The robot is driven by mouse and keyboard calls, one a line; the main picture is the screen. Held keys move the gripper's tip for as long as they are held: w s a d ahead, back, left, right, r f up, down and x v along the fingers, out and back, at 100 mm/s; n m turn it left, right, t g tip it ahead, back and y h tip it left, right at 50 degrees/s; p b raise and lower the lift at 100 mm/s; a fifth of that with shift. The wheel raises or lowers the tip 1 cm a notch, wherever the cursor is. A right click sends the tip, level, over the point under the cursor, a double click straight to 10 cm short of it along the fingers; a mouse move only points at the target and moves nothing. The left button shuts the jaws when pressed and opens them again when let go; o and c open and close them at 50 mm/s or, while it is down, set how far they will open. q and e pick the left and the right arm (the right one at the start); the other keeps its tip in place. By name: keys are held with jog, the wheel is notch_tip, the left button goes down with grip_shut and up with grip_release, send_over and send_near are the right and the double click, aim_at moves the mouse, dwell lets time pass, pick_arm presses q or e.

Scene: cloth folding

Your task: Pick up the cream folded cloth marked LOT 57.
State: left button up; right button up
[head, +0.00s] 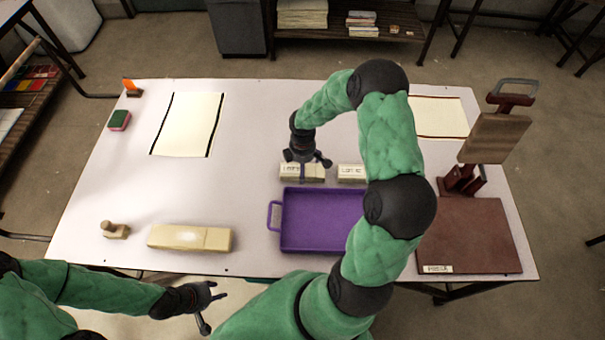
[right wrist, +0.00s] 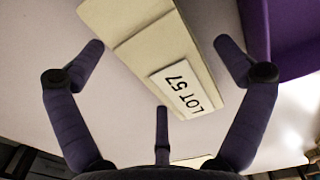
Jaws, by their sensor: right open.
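The cream folded cloth marked LOT 57 (right wrist: 165,55) lies flat on the table, its white label facing up in the right wrist view. In the head view it appears to be the left one of two cream cloths (head: 313,174) behind the purple tray. My right gripper (head: 308,160) is above it, partly covering it. In the right wrist view the fingers of my right gripper (right wrist: 160,55) are spread on either side of the cloth, apart from it, with nothing held. My left gripper (head: 208,306) is open and empty in front of the table's near edge.
A second labelled cream cloth (head: 352,173) lies just right of it. The purple tray (head: 322,220) is close in front. A long cream block (head: 190,237), a stamp-like object (head: 115,230), a sponge (head: 119,120) and a brown press (head: 475,235) stand around. The left middle is clear.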

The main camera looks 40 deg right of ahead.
jog(key=shift+f, duration=0.35)
jog(key=c, duration=1.1)
jog(key=shift+r, duration=0.15)
jog(key=shift+c, duration=0.2)
